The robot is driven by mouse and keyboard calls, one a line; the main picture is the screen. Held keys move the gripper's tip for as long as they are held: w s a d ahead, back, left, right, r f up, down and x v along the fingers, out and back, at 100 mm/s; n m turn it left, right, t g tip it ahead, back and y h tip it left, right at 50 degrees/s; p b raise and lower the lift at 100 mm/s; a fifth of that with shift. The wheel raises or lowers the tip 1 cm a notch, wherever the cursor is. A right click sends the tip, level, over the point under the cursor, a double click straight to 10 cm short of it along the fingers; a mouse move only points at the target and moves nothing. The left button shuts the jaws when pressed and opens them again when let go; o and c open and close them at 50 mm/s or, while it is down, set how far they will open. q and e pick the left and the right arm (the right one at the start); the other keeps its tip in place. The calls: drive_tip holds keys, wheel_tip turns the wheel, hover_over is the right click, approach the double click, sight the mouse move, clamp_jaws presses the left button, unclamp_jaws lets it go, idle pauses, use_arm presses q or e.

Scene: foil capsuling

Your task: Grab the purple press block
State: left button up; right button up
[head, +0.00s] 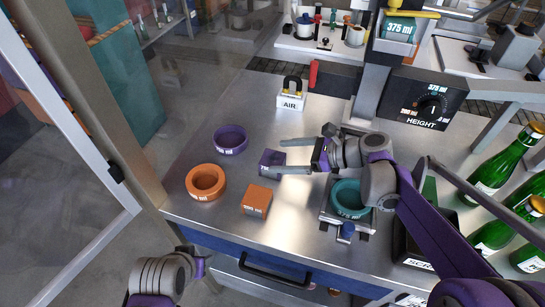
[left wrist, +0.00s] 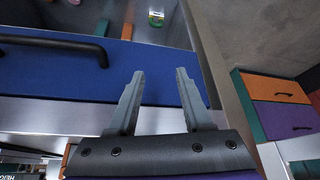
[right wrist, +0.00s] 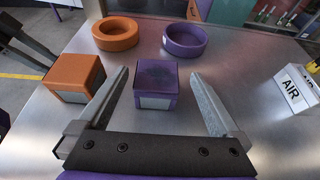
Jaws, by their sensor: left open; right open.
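The purple press block (head: 270,161) sits on the steel table, left of the machine. In the right wrist view the purple block (right wrist: 157,82) stands upright between and slightly beyond my open fingers, with a gap on both sides. My right gripper (head: 281,156) is open around the block in the head view; its fingers (right wrist: 160,95) hold nothing. My left gripper (left wrist: 160,85) is open and empty in front of the blue drawer front (left wrist: 150,70), below the table top. In the head view only my left wrist shows at the bottom, and its fingers are hard to see.
An orange block (head: 256,200) stands close beside the purple one. An orange ring (head: 206,182) and a purple ring (head: 230,139) lie to the left. A teal ring (head: 349,198) sits in the machine base. Green bottles (head: 495,170) stand at right.

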sight(262, 159)
drive_tip(key=x, duration=0.7)
drive_tip(key=shift+s+f, duration=0.15)
drive_tip(key=shift+f, duration=0.2)
drive_tip(key=shift+d, duration=0.1)
drive_tip(key=c, duration=1.4)
